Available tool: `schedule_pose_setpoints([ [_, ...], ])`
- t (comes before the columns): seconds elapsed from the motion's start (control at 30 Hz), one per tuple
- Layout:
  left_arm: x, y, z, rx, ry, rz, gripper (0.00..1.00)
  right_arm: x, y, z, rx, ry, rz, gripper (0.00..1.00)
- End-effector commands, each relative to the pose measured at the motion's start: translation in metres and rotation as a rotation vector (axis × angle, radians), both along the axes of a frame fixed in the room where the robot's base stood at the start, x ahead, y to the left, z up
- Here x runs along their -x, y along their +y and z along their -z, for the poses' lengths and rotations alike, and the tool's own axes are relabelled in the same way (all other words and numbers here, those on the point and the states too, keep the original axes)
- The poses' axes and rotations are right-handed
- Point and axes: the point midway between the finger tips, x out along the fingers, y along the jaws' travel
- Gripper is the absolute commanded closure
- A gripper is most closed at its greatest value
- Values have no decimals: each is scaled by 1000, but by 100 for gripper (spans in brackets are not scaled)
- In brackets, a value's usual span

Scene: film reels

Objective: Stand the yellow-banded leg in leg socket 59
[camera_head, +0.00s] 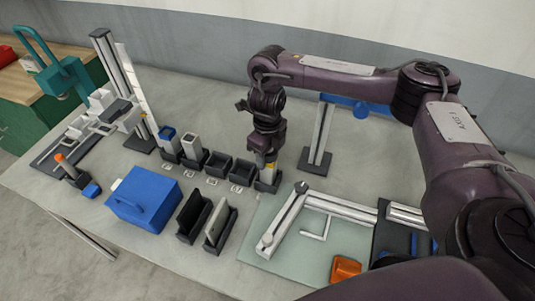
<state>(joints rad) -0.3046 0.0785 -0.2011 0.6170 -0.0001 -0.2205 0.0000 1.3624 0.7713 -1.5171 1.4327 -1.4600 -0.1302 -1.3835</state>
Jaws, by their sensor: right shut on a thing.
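My right gripper (266,150) points straight down over the right end of a row of dark leg sockets. It is shut on the yellow-banded leg (269,166), of which only a short stretch with a yellowish band shows below the fingers. The leg is upright. Its lower end is at the rightmost dark socket (267,186); whether it is fully seated I cannot tell. The socket numbers on the small tags are too small to read. My left gripper is not in view.
Left along the row are two empty sockets (217,166), a grey leg (193,146) and a blue-topped leg (168,138) in sockets. A blue box (144,198) and dark slotted holders (194,216) stand in front. A metal post (320,135) rises just right of my gripper.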

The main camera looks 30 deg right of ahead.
Motion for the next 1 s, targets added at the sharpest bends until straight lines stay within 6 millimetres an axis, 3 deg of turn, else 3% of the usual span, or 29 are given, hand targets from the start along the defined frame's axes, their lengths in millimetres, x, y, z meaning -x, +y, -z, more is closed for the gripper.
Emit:
schedule_pose_setpoints([
  [0.13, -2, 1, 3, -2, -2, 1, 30, 0, 0, 4, 0, -1, 0, 100],
  [0.17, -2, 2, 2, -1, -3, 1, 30, 0, 0, 3, 0, 0, 0, 52],
  [0.3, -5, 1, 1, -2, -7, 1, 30, 0, 0, 2, 0, 0, 0, 34],
  [0.7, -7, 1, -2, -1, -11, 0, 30, 0, 0, -6, 0, -1, 0, 34],
  [1.0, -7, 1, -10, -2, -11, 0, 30, -2, -1, -58, 1, -6, -1, 34],
])
